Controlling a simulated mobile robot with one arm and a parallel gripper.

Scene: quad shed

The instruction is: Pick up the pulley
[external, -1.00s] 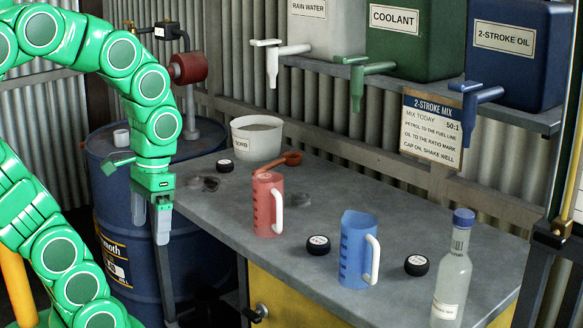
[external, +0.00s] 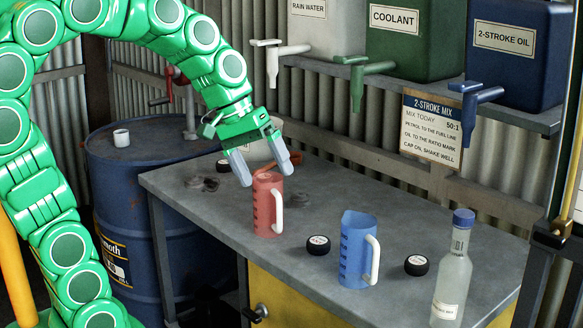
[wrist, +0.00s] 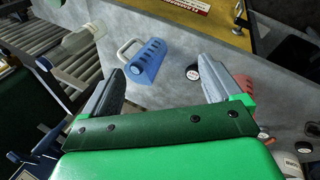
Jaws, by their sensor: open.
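Several small black round pieces with pale labelled tops lie on the grey bench. I cannot tell from the labels which is the pulley. One black piece (external: 318,245) is between the red and blue jugs and shows in the wrist view (wrist: 193,72). Another black piece (external: 417,265) is right of the blue jug. A third black piece (external: 224,165) is at the back left, near my gripper. My gripper (external: 265,178) is open and empty, pointing down near the red jug's rim. In the wrist view its fingers (wrist: 162,70) stand apart with bench between them.
A red jug (external: 266,210), a blue jug (external: 355,262) and a clear bottle (external: 452,278) stand on the bench (external: 215,210). A white tub is partly hidden behind my gripper. Taps hang above the back edge. A blue drum (external: 120,175) stands at left.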

